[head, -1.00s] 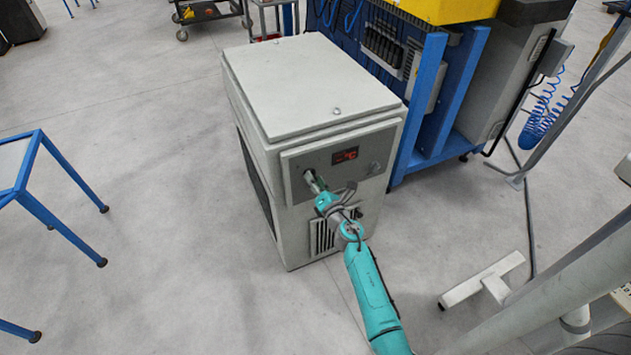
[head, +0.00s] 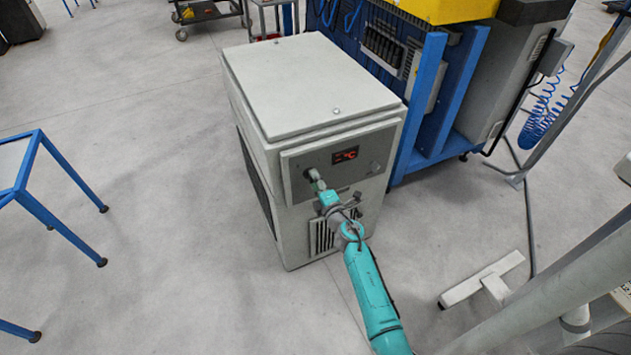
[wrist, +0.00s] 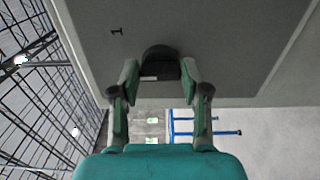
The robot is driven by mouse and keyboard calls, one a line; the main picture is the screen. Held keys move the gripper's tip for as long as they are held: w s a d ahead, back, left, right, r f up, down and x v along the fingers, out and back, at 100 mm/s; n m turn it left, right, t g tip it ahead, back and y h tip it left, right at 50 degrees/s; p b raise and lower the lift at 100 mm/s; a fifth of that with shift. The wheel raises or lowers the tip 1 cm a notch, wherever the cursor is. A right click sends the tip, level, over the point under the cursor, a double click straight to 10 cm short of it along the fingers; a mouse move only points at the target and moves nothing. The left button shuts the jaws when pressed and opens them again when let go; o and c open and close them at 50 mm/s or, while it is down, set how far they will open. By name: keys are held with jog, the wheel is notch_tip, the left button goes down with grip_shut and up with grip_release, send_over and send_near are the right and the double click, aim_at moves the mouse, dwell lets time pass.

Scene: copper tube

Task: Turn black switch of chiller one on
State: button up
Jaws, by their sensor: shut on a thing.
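The chiller (head: 310,80) is a grey box with a dark control panel on its front. The panel carries a small lit red display (head: 345,155). My gripper (head: 315,178) is at the left part of this panel. In the wrist view, the round black switch (wrist: 160,54) sits between the two green fingertips of my gripper (wrist: 160,72), which are shut on its sides. A small dark "I" mark (wrist: 117,31) shows on the panel beside the switch. In the head view the switch is mostly hidden by my gripper.
A blue-framed workbench (head: 420,110) stands close to the chiller's right side. A blue-legged table (head: 35,175) stands at the left. A grey stand foot (head: 482,281) lies on the floor at the right. The floor left of the chiller is clear.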

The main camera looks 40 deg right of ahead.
jog(key=m, duration=0.9)
jog(key=shift+f, duration=0.25)
jog(key=shift+m, duration=0.3)
jog(key=o, duration=1.1)
jog(key=shift+o, duration=0.2)
jog(key=v, duration=1.2)
jog(key=shift+a, duration=0.15)
